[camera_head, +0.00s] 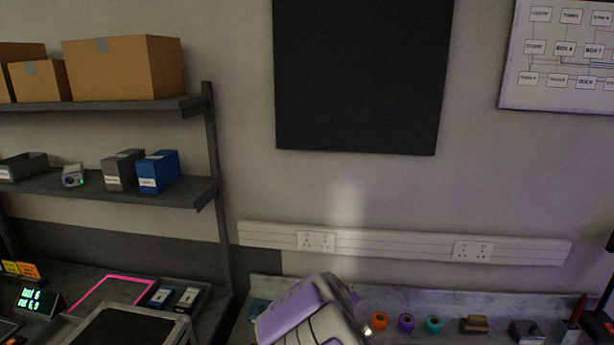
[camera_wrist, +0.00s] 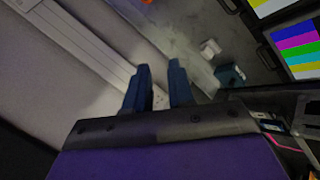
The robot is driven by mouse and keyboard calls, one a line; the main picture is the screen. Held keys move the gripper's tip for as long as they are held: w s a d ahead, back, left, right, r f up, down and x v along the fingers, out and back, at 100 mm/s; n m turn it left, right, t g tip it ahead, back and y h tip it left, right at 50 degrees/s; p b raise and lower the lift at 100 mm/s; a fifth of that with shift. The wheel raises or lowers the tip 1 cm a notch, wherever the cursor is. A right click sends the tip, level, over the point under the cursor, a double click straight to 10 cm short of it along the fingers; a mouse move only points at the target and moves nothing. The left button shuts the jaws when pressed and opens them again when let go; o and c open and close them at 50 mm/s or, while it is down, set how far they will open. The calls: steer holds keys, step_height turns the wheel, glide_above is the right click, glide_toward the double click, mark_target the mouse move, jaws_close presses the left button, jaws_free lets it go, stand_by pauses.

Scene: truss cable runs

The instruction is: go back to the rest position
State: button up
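My gripper (camera_wrist: 159,70) shows in the wrist view as two dark blue fingers with a clear gap between them. It is open, and I see nothing held in it. Pale wall trunking (camera_wrist: 85,45) and a grey worktop (camera_wrist: 180,35) lie beyond the fingers. In the head view a purple and grey part of my arm rises at the bottom centre, in front of the worktop (camera_head: 460,300). The fingers cannot be made out in that view.
Tape rolls, orange (camera_head: 379,320), purple (camera_head: 406,322) and teal (camera_head: 434,324), lie on the worktop right of my arm. A dark shelf rack (camera_head: 210,150) with boxes stands left. A teal block (camera_wrist: 230,76) and colour-bar screens (camera_wrist: 296,45) show in the wrist view.

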steer(key=s+d+m+g+b, duration=0.2)
steer(key=s+d+m, duration=0.15)
steer(key=s, duration=0.65)
steer(key=s+d+m+g+b, duration=0.25)
steer(key=s+d, duration=0.25)
steer(key=s, duration=0.4)
steer(key=s+a+f+m+g+y+b, duration=0.1)
steer(key=s+a+g, duration=0.1)
steer(key=s, duration=1.1)
steer(key=s+a+f+m+g+y+b, duration=0.1)
steer(key=s+a+g+y+b, duration=0.1)
steer(key=s, duration=1.1)
steer(key=shift+s+f+g, duration=0.15)
steer(key=shift+f+g, duration=0.15)
steer(key=shift+g, duration=0.35)
